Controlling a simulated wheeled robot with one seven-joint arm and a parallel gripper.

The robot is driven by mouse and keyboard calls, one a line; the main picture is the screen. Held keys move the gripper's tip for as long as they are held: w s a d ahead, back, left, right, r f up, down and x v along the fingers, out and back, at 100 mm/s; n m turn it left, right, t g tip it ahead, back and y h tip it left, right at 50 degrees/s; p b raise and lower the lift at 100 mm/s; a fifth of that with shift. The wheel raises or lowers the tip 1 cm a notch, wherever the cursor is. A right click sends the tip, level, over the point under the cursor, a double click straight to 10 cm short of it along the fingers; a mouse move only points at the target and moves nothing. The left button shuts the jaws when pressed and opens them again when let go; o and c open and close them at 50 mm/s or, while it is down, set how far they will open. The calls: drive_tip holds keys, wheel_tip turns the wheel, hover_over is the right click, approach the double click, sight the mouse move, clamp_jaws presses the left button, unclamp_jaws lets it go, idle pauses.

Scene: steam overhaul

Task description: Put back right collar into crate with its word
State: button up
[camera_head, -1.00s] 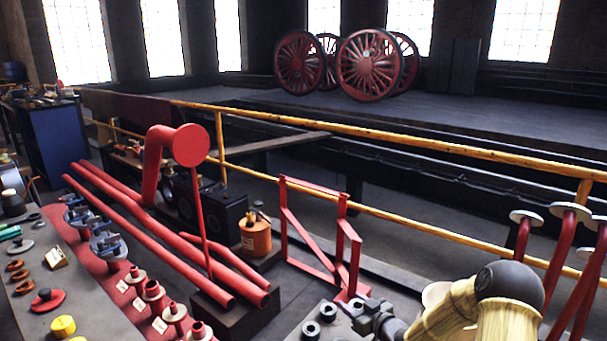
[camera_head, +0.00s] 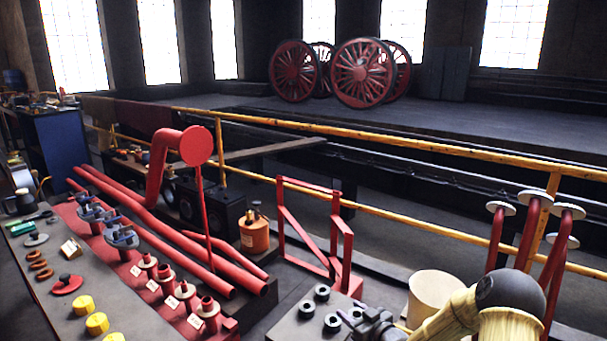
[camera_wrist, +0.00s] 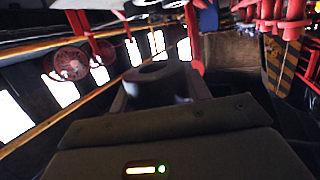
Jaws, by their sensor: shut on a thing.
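My gripper (camera_head: 368,326) is low at the bottom of the head view, beside a dark block with several black collars (camera_head: 322,292) on it. In the wrist view my gripper (camera_wrist: 157,90) is shut on a dark round collar (camera_wrist: 152,73), held between the two fingers. The held collar cannot be told apart from the others in the head view. No crate with a readable word shows in any view.
A bench (camera_head: 140,320) at left bears red flanged fittings (camera_head: 208,312), yellow caps (camera_head: 97,323) and small cards. A red frame (camera_head: 310,235), an orange can (camera_head: 254,233) and a yellow railing (camera_head: 400,150) stand beyond. Red posts with pale discs (camera_head: 537,198) stand at right.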

drive_tip(key=shift+s+a+f, duration=0.15)
drive_tip(key=shift+s, duration=0.05)
drive_tip(key=shift+w+a+f+h, duration=0.1)
drive_tip(key=shift+f+h, duration=0.2)
drive_tip(key=shift+f, duration=0.1)
drive_tip(key=shift+s+a+f+m+t+h, duration=0.1)
drive_tip(key=shift+s+f+m+t+h, duration=0.2)
drive_tip(key=shift+f+m, duration=0.2)
drive_tip(key=s+d+f+m+t+h, duration=0.2)
drive_tip(key=s+f+m+h, duration=0.4)
drive_tip(key=f, duration=0.5)
drive_tip(key=s+r+p, duration=0.3)
drive_tip(key=r+p, duration=1.4)
drive_tip(key=r, duration=0.1)
drive_tip(key=s+r+h+p, duration=0.1)
drive_tip(key=s+r+p, duration=0.2)
drive_tip(key=r+p, duration=1.4)
drive_tip(key=shift+r+n, duration=0.3)
drive_tip(key=shift+r, duration=0.35)
